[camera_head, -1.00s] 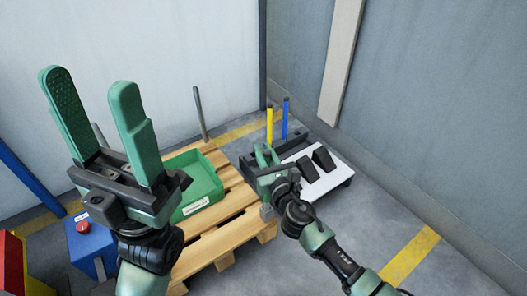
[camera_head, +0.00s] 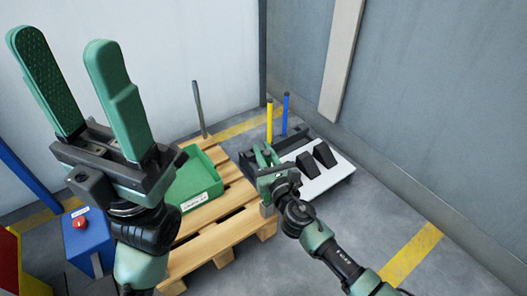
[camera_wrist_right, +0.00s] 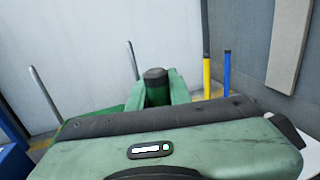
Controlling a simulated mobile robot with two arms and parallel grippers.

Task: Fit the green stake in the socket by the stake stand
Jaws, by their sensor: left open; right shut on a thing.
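My right gripper (camera_head: 265,153) is at the near left edge of a dark stand (camera_head: 297,139), beyond the pallet's right side. In the right wrist view, its fingers are shut on the green stake (camera_wrist_right: 156,88), which has a dark top. The stake's lower end is hidden. A yellow stake (camera_head: 269,120) and a blue stake (camera_head: 285,115) stand upright at the stand, just beyond this gripper. They also show in the right wrist view to the right of the green stake. I cannot make out the socket. My left gripper (camera_head: 68,48) is open and empty, raised at the upper left.
A wooden pallet (camera_head: 215,242) bears a green bin (camera_head: 204,197) and an upright grey post (camera_head: 199,110). Two black wedges lie on a white board (camera_head: 318,188) right of my right gripper. A blue box (camera_head: 88,240) with a red button stands lower left. Floor at right is clear.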

